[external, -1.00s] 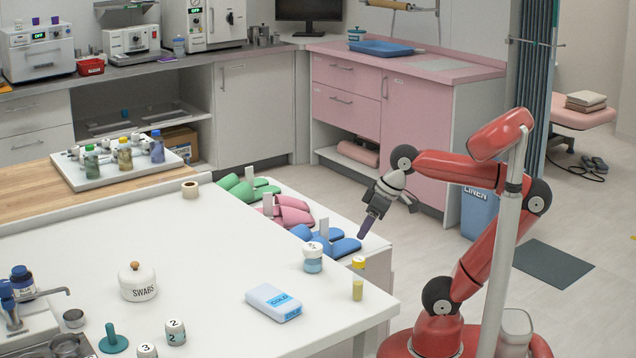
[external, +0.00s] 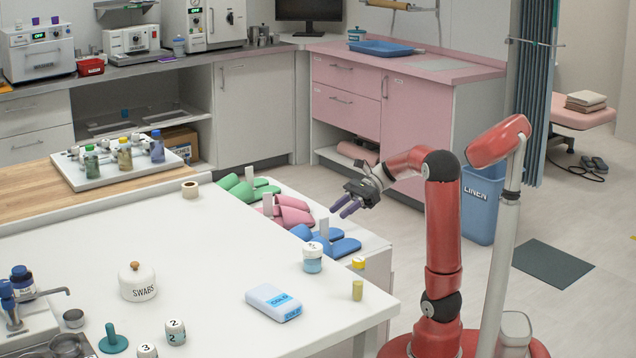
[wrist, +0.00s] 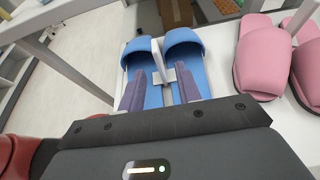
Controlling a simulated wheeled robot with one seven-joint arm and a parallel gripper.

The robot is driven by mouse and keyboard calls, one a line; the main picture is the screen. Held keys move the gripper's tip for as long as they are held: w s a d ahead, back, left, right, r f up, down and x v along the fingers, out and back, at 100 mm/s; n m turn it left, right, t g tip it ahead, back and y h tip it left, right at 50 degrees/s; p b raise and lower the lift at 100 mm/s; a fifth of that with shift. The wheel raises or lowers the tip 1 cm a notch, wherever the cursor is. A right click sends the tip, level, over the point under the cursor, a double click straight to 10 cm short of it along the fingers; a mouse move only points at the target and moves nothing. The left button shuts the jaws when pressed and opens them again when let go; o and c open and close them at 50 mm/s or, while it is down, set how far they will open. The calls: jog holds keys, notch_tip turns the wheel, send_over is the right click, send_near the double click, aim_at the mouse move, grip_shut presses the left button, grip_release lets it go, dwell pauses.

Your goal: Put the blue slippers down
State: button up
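The pair of blue slippers (external: 340,247) rests on a white bench (external: 372,243), at the near end of a row of slippers. A small white upright plate (external: 324,228) stands by them. In the wrist view the blue slippers (wrist: 184,48) lie side by side just past my fingers, with the white plate (wrist: 158,62) between them. My gripper (external: 345,207) is above and beyond the blue slippers in the external view, its purple fingers spread and pointing down to the left. In the wrist view my gripper (wrist: 160,92) is open, with nothing held between its fingers.
Pink slippers (external: 291,213) and green slippers (external: 247,188) line the same bench. The white table beside it carries a blue-labelled jar (external: 313,259), a yellow-capped vial (external: 358,289) and a cold pack (external: 273,302). A blue linen bin (external: 481,208) stands behind my arm.

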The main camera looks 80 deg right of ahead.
aim_at(325, 225)
jog(key=x, duration=0.7)
jog(key=shift+a+f, duration=0.3)
jog(key=shift+a, duration=0.05)
grip_shut()
